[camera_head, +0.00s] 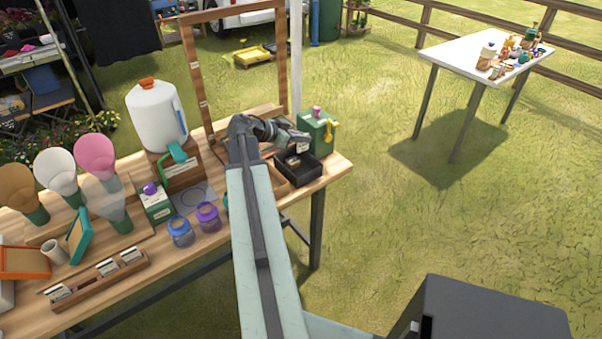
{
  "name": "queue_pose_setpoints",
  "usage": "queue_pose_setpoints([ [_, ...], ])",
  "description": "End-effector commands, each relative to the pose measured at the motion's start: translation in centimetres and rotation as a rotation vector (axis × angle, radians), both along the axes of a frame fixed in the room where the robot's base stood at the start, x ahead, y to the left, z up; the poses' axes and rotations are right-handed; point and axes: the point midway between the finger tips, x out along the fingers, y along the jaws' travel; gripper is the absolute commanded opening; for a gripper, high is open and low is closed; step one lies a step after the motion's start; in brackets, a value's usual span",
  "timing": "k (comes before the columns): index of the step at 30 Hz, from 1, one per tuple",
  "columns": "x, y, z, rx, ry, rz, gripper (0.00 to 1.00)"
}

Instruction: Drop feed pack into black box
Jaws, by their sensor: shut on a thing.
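The black box (314,173) is an open, shallow tray near the right end of the long wooden table. My gripper (303,138) is above the back of the box, at the end of my arm reaching from the bottom of the picture. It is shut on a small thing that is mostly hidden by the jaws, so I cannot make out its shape. A small pale and brown item (293,161) shows just below the jaws, at the box opening. I cannot tell whether it is the feed pack, or whether it touches the box.
A wooden frame (196,75) and a white jug (156,115) stand to the left. Jars, scoops and a card rack (98,285) fill the table's left. A white table (470,57) is far right.

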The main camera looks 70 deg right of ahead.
Motion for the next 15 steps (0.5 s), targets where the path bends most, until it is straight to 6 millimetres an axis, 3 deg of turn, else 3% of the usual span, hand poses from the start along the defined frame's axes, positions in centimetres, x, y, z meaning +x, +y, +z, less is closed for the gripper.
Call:
queue_pose_setpoints([
  [1, 0.0, 0.0, -1.5, 0.0, 0.0, 0.0, 0.0],
  [3, 0.0, 0.0, -2.2, 0.0, 0.0, 0.0, 0.0],
  [13, 0.0, 0.0, -2.3, 0.0, 0.0, 0.0, 0.0],
  [15, -0.1, 0.0, -2.3, 0.0, 0.0, 0.0, 0.28],
])
